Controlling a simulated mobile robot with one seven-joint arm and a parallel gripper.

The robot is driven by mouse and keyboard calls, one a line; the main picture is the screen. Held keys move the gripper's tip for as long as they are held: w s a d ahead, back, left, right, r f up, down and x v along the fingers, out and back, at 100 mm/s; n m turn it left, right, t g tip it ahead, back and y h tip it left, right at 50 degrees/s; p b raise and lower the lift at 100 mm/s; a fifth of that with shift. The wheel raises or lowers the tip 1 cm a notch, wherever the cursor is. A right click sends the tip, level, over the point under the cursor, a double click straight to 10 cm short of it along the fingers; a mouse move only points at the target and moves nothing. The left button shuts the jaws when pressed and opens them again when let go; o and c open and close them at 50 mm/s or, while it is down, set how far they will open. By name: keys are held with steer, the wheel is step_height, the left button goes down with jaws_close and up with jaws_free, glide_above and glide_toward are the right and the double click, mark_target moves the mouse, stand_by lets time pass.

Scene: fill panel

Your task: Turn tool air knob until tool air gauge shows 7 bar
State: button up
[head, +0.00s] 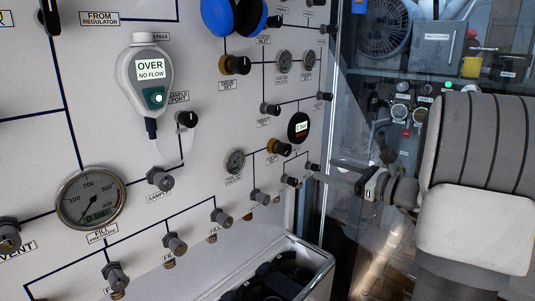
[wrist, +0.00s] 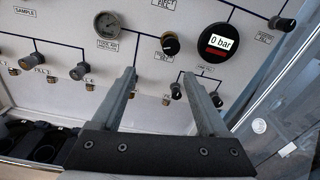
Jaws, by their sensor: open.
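The tool air gauge (wrist: 107,24) is a small round dial on the white panel, with its label below; its needle is too small to read. It also shows in the head view (head: 234,161). To its right is a black knob with a brass collar, which I take as the tool air knob (wrist: 170,43); it also shows in the head view (head: 279,148). My gripper (wrist: 158,74) is open and empty. In the wrist view its fingers point toward the panel, with the knob just above and between the fingertips, apart from them. In the head view my gripper (head: 342,169) is right of the knob.
A round black digital gauge (wrist: 217,43) reading 0 bar sits right of the knob. Black valve knobs (wrist: 176,91) stick out below, near the fingers. Another brass-collared knob (head: 234,65) is higher up.

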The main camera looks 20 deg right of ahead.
mark_target(288, 152)
steer(key=shift+m+t+h, duration=0.4)
steer(key=shift+m, duration=0.1)
steer(key=x, duration=0.5)
steer(key=d+x, duration=0.1)
steer(key=x, duration=1)
steer(key=shift+w, duration=0.65)
jaws_close()
steer(key=shift+f, duration=0.1)
